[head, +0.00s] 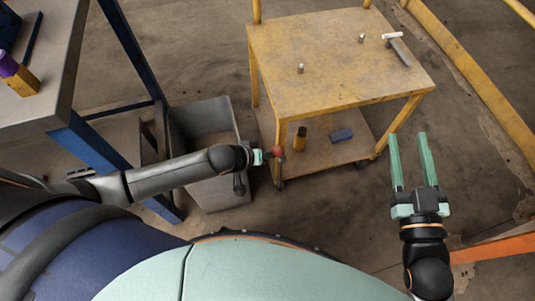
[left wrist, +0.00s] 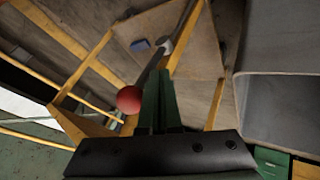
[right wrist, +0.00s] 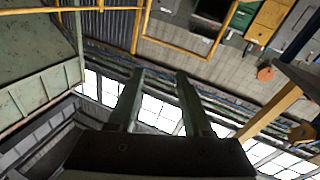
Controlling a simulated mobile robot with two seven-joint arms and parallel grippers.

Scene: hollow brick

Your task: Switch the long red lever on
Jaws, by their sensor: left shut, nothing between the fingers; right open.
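In the left wrist view the red knob (left wrist: 129,99) sits at the end of a grey rod (left wrist: 150,68), left of the shut fingers (left wrist: 160,72). The fingers overlap part of the rod in that view. I cannot tell whether they touch it. The lever's base is not clear. My left gripper is shut and empty. My right gripper (head: 408,136) is open and empty, far right of the lever; its fingers show apart in the right wrist view (right wrist: 160,72).
A yellow cart (head: 335,60) stands beyond the lever, with a hammer (head: 397,48) on top and a blue block (head: 341,135) on its lower shelf. A grey bin (head: 205,112) stands behind my left arm. A workbench (head: 45,85) is at the left.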

